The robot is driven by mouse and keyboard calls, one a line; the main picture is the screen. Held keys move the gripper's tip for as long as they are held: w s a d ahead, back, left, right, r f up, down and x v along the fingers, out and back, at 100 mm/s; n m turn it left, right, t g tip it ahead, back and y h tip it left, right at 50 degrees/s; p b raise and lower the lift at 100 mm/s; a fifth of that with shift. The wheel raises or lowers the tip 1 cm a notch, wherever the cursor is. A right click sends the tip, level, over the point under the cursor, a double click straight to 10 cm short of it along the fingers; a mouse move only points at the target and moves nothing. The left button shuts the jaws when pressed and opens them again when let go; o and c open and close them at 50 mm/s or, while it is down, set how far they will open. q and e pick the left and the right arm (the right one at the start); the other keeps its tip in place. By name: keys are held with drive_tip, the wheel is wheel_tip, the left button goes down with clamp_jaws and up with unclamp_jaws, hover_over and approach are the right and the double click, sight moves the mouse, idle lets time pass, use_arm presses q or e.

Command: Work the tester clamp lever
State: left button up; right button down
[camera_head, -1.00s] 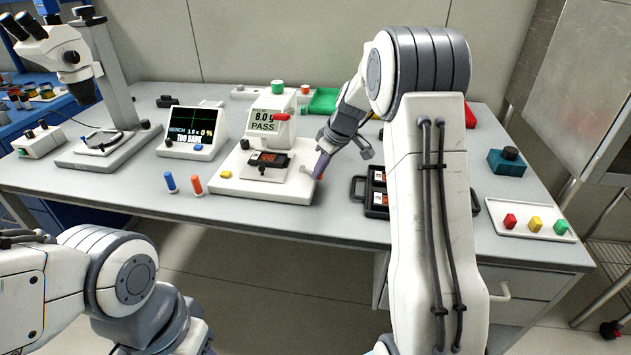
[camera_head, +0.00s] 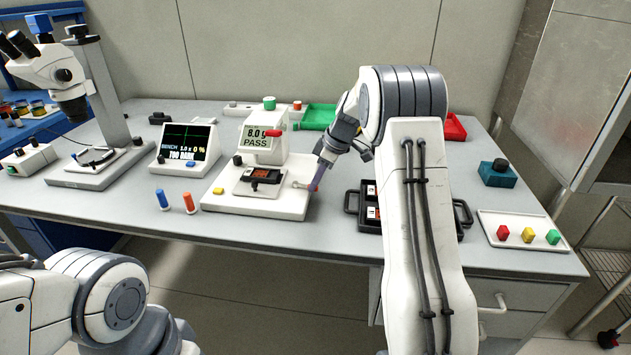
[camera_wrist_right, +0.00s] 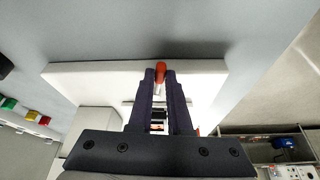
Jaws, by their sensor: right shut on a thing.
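The tester (camera_head: 262,200) is a white base with an upright head whose display reads 8.0 g PASS. A red knob (camera_head: 273,133) sits on the head. A dark part with an orange patch (camera_head: 266,176) lies on its stage. The clamp lever (camera_head: 299,185) is a pale rod at the right side of the base. My right gripper (camera_head: 316,182) is shut on the lever's end. In the right wrist view the lever's red-orange grip (camera_wrist_right: 160,72) shows between the finger tips (camera_wrist_right: 161,78). My left gripper is out of view; only part of that arm shows at lower left.
A black case (camera_head: 352,205) stands right of the tester, partly behind my right arm. A blue peg (camera_head: 162,199) and an orange peg (camera_head: 188,203) stand front left. A bench monitor (camera_head: 187,145) and a microscope (camera_head: 60,80) are left. A white tray (camera_head: 515,241) lies at right.

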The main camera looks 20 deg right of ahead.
drive_tip(key=shift+w+d, duration=0.1)
drive_tip(key=c, duration=0.9)
unclamp_jaws()
drive_tip(key=shift+o, duration=0.2)
drive_tip(key=v, duration=1)
drive_tip(key=shift+r+p, duration=0.25)
drive_tip(key=shift+p, duration=0.2)
